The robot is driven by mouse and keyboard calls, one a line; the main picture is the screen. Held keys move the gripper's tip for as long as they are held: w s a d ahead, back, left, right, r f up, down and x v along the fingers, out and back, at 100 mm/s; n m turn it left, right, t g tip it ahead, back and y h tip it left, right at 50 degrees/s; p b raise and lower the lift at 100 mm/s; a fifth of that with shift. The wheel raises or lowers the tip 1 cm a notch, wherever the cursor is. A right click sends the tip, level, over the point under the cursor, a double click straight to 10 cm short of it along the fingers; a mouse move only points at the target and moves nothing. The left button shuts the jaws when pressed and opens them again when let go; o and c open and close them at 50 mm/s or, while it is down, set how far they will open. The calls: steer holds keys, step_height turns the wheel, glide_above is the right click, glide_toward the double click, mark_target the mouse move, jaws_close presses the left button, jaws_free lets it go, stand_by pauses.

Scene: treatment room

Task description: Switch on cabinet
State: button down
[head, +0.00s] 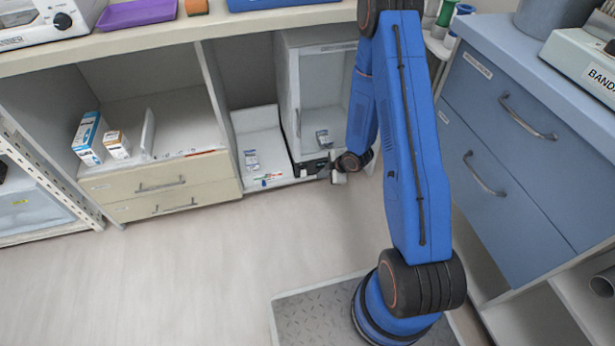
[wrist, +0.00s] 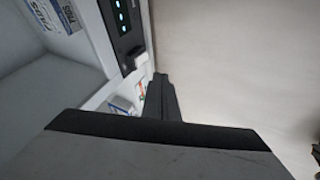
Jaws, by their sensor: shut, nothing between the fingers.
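The cabinet (head: 322,90) is a white unit with a clear front, standing under the counter. A dark control panel (head: 311,168) runs along its lower front edge. In the wrist view the panel (wrist: 125,35) shows a column of lit cyan lights, with a small white piece (wrist: 139,60) at its end that looks like a switch. My gripper (head: 335,168) is low at the right end of the panel. In the wrist view its dark fingers (wrist: 160,92) are shut and empty, close to the white piece; I cannot tell whether they touch it.
An open white bay (head: 259,135) with small packets lies left of the cabinet. Cream drawers (head: 160,185) stand farther left. Blue drawers (head: 510,130) stand close on the right of my arm. The floor (head: 190,270) in front is clear.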

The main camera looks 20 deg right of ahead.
mark_target(304, 174)
steer(key=shift+s+a+f, duration=0.15)
steer(key=shift+f, duration=0.3)
steer(key=shift+f, duration=0.1)
steer(key=w+a+f, duration=0.3)
steer(key=w+f, duration=0.5)
steer(key=shift+w+a+f, duration=0.25)
steer(key=shift+a, duration=0.05)
stand_by(0.4)
